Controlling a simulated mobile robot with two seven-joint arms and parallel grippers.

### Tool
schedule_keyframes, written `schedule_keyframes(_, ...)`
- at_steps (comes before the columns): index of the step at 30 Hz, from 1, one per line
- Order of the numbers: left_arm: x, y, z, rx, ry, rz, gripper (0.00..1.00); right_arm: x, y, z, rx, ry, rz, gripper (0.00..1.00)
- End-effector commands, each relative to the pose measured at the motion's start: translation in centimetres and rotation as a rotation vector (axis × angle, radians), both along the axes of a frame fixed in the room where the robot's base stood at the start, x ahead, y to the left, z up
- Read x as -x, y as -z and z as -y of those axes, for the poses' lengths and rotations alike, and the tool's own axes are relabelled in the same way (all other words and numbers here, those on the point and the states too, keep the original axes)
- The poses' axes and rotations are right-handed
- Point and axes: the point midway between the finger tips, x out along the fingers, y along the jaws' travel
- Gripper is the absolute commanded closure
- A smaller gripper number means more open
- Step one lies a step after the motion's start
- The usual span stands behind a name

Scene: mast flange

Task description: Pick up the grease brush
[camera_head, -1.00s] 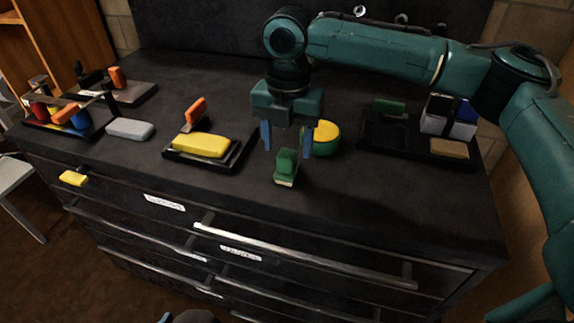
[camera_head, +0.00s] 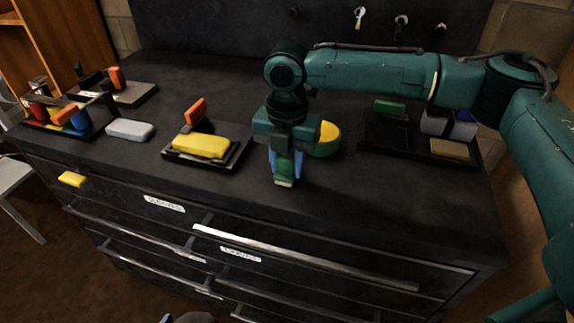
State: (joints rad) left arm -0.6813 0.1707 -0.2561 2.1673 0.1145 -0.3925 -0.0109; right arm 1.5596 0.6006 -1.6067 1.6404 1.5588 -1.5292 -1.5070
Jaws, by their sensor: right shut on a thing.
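The grease brush (camera_head: 284,181), a small upright block with a green top and a pale lower edge, stands near the front of the dark bench top. My right gripper (camera_head: 285,163) points down over it, with its bluish fingers on both sides of the green part. The right gripper is shut on the brush, whose upper part is partly hidden by the gripper. The brush appears to be still at the bench surface. My left gripper is not in view.
A green and yellow round tin (camera_head: 328,138) stands just right of the gripper. A tray with a yellow block (camera_head: 200,146) lies to the left, with a grey block (camera_head: 130,129) beyond it. A dark tray (camera_head: 385,135) lies at right. The front bench top is clear.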

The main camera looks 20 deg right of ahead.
Motion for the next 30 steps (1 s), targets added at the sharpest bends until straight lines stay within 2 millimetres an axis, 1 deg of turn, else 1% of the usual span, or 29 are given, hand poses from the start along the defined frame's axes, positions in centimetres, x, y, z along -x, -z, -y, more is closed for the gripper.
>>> schedule_keyframes(1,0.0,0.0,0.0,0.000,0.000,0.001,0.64,0.0,0.0,0.0,0.000,0.000,0.000,0.80)
schedule_keyframes(6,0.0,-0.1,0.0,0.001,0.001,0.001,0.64,0.0,0.0,0.0,0.000,0.000,0.000,0.93)
schedule_keyframes(14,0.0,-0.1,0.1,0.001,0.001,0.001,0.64,0.0,-0.4,0.0,0.000,0.000,0.001,0.93)
schedule_keyframes(17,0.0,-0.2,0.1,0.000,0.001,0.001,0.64,-0.1,-1.5,0.0,-0.001,0.000,0.003,0.93)
schedule_keyframes(24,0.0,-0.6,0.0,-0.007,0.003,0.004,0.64,-0.1,-6.4,0.0,-0.001,0.000,0.003,0.93)
schedule_keyframes(27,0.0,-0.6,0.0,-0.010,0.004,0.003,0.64,0.0,-8.1,0.0,-0.001,-0.001,0.003,0.93)
schedule_keyframes(30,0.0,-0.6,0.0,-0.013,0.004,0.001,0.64,0.0,-9.3,-0.1,-0.001,-0.001,0.002,0.93)
